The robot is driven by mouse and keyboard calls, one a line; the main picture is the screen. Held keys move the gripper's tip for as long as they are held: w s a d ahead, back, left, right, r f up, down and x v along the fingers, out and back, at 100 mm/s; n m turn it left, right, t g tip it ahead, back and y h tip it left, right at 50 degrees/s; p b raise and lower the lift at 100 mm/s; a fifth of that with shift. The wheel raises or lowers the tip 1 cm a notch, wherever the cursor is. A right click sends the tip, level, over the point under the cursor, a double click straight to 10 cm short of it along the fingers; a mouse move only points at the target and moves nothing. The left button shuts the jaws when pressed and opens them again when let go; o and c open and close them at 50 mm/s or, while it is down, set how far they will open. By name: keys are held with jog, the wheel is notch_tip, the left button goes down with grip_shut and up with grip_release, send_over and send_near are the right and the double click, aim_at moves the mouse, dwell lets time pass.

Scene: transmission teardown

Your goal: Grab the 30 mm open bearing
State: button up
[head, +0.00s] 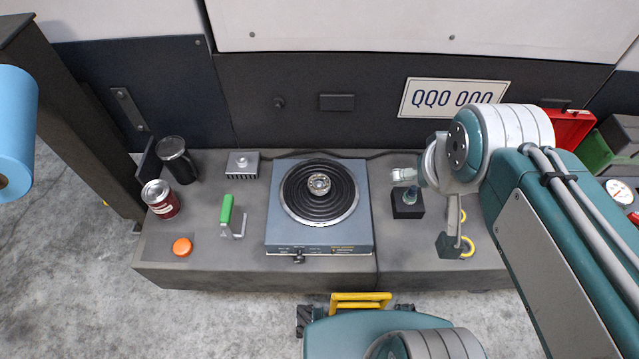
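A small round metal ring (319,183), which looks like the bearing, sits at the centre of the black round top of a hot plate (349,233). It is too small here to read its size or tell whether it is open or sealed. My gripper (431,224) is to the right of the hot plate, partly hidden by my arm. Its dark finger ends appear spread apart with nothing between them. It is well apart from the ring.
Yellow rings (467,246) show beside my gripper. Red (567,128) and green bins (594,153) are at right.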

jog(key=w+a+f+g, duration=0.2)
jog(key=w+a, duration=0.1)
jog(key=w, duration=0.6)
jog(key=n+g, duration=0.2)
jog(key=g, duration=0.1)
send_over(319, 184)
notch_tip(319, 184, down, 20)
notch_tip(319, 184, down, 11)
jog(key=shift+r, duration=0.15)
jog(key=c, duration=1)
